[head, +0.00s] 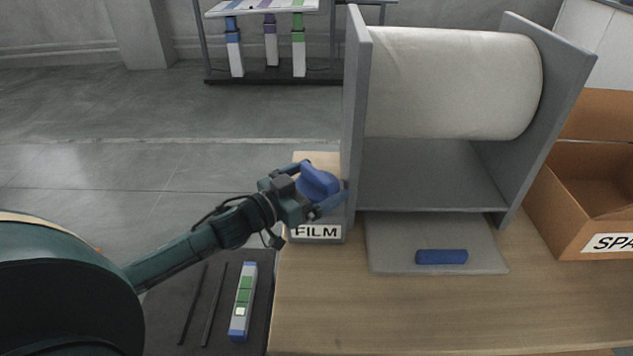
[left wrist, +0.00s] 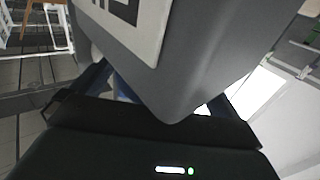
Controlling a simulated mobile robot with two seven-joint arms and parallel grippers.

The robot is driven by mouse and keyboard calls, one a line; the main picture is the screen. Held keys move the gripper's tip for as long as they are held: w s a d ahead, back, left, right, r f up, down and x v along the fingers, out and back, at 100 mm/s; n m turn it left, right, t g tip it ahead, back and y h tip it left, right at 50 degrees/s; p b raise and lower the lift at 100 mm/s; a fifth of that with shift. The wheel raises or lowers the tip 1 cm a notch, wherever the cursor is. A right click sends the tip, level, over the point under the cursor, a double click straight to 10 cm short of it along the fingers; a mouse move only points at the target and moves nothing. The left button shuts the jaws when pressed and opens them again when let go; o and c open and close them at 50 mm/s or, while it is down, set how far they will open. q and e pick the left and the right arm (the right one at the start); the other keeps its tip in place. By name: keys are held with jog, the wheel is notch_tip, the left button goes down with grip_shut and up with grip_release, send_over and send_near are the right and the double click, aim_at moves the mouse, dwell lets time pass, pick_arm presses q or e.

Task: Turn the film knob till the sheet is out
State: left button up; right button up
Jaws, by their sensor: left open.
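The film roll (head: 450,85) is a wide white cylinder between two grey side plates. The blue film knob (head: 318,180) is at the left side of the stand, above a grey block with a "FILM" label (head: 317,232). My left gripper (head: 320,192) is open at the knob, with its fingers to either side of it; I cannot tell whether they touch it. In the left wrist view the grey block (left wrist: 215,55) fills the middle and hides most of the fingers and knob. No sheet shows on the grey plate (head: 390,258) below the roll. My right gripper is out of view.
A blue bar (head: 441,257) lies on the plate's front part. An open cardboard box (head: 562,225) stands at the right of the wooden table (head: 430,315). A rack (head: 270,80) stands behind.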

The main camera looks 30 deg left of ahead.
pick_arm(q)
jog(key=c, duration=0.9)
jog(key=shift+r+m+g+h+p, duration=0.15)
jog(key=shift+m+g+h+p, duration=0.25)
jog(key=shift+m+h+p, duration=0.3)
jog(key=shift+a+m+g+h, duration=0.1)
jog(key=shift+m+g+h, duration=0.5)
jog(key=shift+h, duration=0.4)
jog(key=shift+w+m+g+h, duration=0.1)
jog(key=shift+m+g+h, duration=0.9)
jog(key=shift+g+h, duration=0.15)
jog(key=shift+m+g+h, duration=0.65)
jog(key=shift+m, duration=0.05)
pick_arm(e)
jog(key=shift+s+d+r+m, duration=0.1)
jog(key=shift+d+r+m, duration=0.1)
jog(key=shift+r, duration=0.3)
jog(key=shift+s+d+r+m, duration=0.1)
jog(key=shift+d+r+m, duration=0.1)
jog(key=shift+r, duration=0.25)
pick_arm(q)
jog(key=shift+g+h, duration=0.3)
jog(key=shift+g, duration=0.1)
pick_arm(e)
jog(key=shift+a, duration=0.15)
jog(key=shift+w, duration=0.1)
